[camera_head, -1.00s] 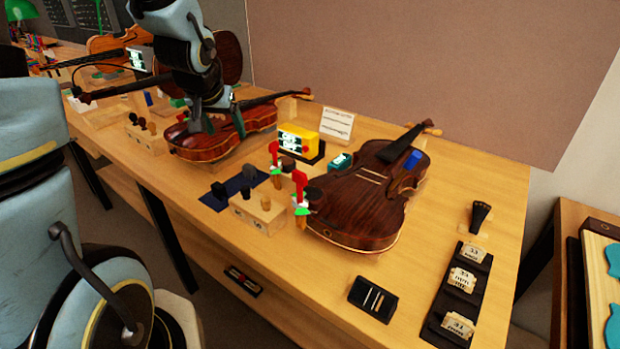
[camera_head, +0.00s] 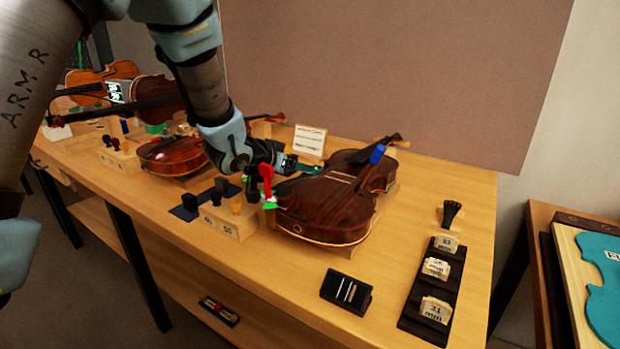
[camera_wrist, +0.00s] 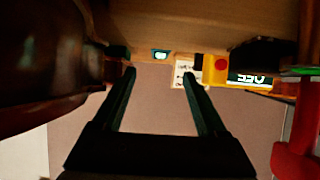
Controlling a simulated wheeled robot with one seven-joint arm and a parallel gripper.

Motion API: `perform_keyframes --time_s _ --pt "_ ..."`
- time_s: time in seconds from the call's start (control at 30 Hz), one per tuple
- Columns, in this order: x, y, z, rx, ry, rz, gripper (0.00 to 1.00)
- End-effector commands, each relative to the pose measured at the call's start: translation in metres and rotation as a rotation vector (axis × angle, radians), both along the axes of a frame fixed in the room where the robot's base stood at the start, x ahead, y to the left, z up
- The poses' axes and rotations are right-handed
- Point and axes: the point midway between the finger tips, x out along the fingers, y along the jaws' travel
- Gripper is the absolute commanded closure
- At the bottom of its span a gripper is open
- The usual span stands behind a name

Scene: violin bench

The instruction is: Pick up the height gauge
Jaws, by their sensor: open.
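A small teal device with a pale display, which looks like the height gauge, stands on the bench beside the dark violin; it shows in the wrist view (camera_wrist: 160,54) and partly in the head view (camera_head: 309,168). My gripper (camera_wrist: 158,75) is open and empty. In the wrist view the teal device lies beyond the fingertips, in line with the space between them. In the head view my gripper (camera_head: 283,160) is low over the bench at the violin's left side, and my wrist hides part of that area. I cannot tell the exact gap to the device.
The dark violin (camera_head: 330,208) is close on one side. A yellow device with a display (camera_wrist: 216,68) and a red-topped tool (camera_head: 266,180) are on the other. A white card (camera_head: 309,141) stands behind. A wooden block (camera_head: 228,222) is in front.

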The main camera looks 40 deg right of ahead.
Motion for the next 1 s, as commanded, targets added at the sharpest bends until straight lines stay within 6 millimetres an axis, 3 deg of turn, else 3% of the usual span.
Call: perform_keyframes --time_s 0.03,0.7,1.0 --pt "-0.001 0.001 -0.011 0.005 0.001 0.000 0.25" --pt "0.017 -0.059 -0.042 0.001 -0.001 0.002 0.25" --pt "0.018 -0.063 -0.045 0.000 0.000 0.002 0.25"
